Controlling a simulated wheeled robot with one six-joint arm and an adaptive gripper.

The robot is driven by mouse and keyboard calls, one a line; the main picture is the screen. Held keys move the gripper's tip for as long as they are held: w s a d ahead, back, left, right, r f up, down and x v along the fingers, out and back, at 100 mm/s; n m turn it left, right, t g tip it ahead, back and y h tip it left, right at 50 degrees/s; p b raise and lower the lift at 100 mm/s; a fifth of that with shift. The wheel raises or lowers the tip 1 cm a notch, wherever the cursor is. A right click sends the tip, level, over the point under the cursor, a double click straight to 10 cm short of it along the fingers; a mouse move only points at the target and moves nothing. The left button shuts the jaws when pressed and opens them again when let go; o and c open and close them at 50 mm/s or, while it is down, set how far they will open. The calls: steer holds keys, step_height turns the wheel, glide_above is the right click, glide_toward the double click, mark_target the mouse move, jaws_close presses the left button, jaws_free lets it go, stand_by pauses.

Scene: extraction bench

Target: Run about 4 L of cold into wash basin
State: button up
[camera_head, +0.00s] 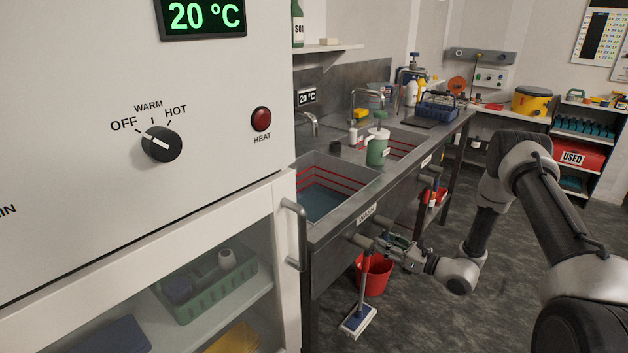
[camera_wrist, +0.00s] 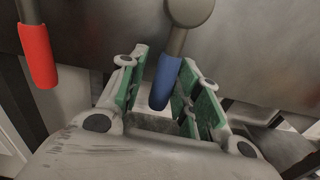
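The wash basin (camera_head: 323,202) is the near steel sink, with red level lines on its walls and bluish water low inside. The "WASH" label (camera_head: 367,214) is on the front below it. In the wrist view a blue-sleeved lever (camera_wrist: 166,82) hangs down between the green-padded fingers of my gripper (camera_wrist: 163,100). The fingers are apart, with a gap on the left of the lever; contact on the right is unclear. A red-sleeved lever (camera_wrist: 38,55) hangs to the left, outside the fingers. In the head view my gripper (camera_head: 388,243) is at the basin's front, hiding the levers partly.
A tap (camera_head: 309,122) stands behind the basin and a "20 °C" display (camera_head: 307,97) is on the wall. A green bottle (camera_head: 377,148) stands on the ledge between the sinks. A cabinet handle (camera_head: 296,235) sticks out left.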

steer(key=shift+o, duration=0.9)
steer(key=v, duration=0.8)
